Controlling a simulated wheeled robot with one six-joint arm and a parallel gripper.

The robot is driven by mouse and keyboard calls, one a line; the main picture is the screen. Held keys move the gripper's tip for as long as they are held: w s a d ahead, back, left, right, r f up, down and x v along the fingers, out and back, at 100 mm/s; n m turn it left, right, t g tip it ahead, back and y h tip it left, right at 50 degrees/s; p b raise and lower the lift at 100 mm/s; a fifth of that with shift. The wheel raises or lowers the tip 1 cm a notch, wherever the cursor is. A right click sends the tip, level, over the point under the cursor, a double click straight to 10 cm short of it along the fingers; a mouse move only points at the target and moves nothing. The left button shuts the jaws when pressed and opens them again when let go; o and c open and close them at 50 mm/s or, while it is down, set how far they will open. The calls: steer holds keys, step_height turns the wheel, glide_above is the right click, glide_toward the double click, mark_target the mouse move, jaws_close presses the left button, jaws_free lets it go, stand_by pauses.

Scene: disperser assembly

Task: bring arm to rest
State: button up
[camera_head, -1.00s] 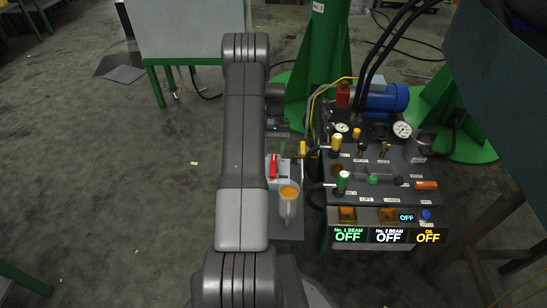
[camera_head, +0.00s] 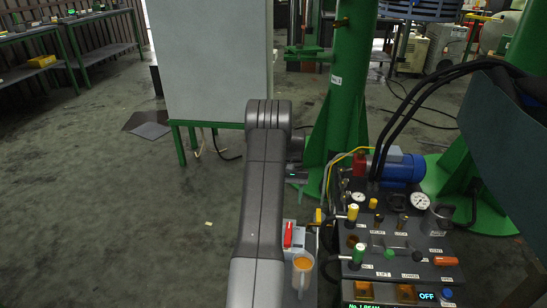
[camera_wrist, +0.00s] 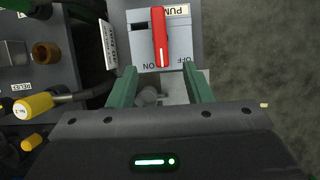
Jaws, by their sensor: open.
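My gripper is open and empty in the wrist view, its two green fingers (camera_wrist: 161,88) apart. Beyond the fingertips is a pump switch box (camera_wrist: 178,55) with a red handle (camera_wrist: 160,38), lined up roughly between the fingers and not gripped. In the head view my arm reaches away from me, and the red handle (camera_head: 288,234) shows just right of it.
A control panel (camera_head: 400,262) with levers, gauges and a blue motor (camera_head: 398,167) stands right of the arm. A green post (camera_head: 345,95) and a pale board (camera_head: 210,60) stand behind.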

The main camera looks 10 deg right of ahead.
mark_target(289, 232)
steer(key=b+x, duration=0.3)
steer(key=x, duration=1)
steer(key=shift+s+a+f, duration=0.1)
steer(key=shift+s+f, duration=0.05)
steer(key=p+v, duration=0.3)
steer(key=v, duration=1.1)
steer(key=b+x, duration=0.3)
steer(key=x, duration=1)
steer(key=shift+s+f, duration=0.1)
steer(key=shift+f, duration=0.25)
steer(key=shift+s+a+f+n, duration=0.1)
steer(key=shift+f+n, duration=0.15)
steer(key=shift+n, duration=0.05)
steer(key=n+h+b, duration=0.1)
steer(key=n+h, duration=0.1)
steer(key=n, duration=0.4)
steer(key=shift+a, duration=0.15)
steer(key=shift+r+n+h, duration=0.1)
steer(key=shift+n+h, duration=0.3)
